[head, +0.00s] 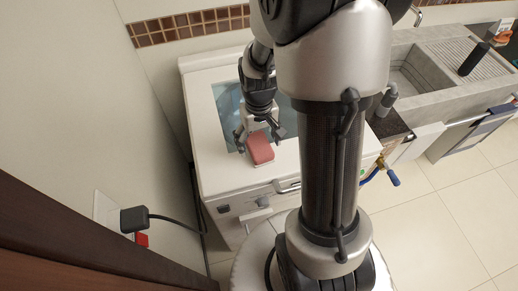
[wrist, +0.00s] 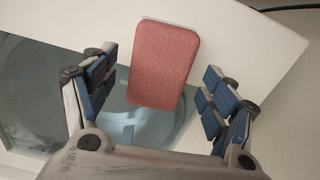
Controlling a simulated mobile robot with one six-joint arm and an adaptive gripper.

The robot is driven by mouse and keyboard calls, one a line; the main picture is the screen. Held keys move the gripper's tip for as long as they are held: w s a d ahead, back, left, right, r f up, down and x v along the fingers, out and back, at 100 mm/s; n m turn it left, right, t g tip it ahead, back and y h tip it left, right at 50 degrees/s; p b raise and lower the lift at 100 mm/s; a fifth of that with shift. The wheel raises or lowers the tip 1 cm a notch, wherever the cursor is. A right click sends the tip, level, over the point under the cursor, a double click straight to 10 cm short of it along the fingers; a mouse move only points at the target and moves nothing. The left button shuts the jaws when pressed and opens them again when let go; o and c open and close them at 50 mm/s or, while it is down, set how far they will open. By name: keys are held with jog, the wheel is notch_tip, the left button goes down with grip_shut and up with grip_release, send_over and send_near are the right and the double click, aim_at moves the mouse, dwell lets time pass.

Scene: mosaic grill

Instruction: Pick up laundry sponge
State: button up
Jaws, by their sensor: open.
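The laundry sponge (head: 260,148) is a reddish-pink rounded block on top of the white washing machine (head: 215,176), near its front edge. In the wrist view the sponge (wrist: 163,62) shows at upper middle, partly over the machine's glass lid and partly over the white top. My gripper (head: 260,138) is above the machine top at the sponge. In the wrist view its blue-padded fingers (wrist: 160,85) are spread wide, one on each side of the sponge, with a gap on both sides. Nothing is held between them.
A stone sink (head: 420,70) with a dark bottle (head: 474,59) stands to the right. A wall and a plug with cable (head: 134,219) are at left. A dark wooden edge (head: 80,240) is at lower left. Tiled floor (head: 440,225) is open at lower right.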

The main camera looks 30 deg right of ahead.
aim_at(259, 144)
notch_tip(259, 144, down, 3)
jog(key=shift+b, duration=0.35)
jog(key=shift+r, duration=0.1)
jog(key=shift+c, duration=0.2)
jog(key=c, duration=1)
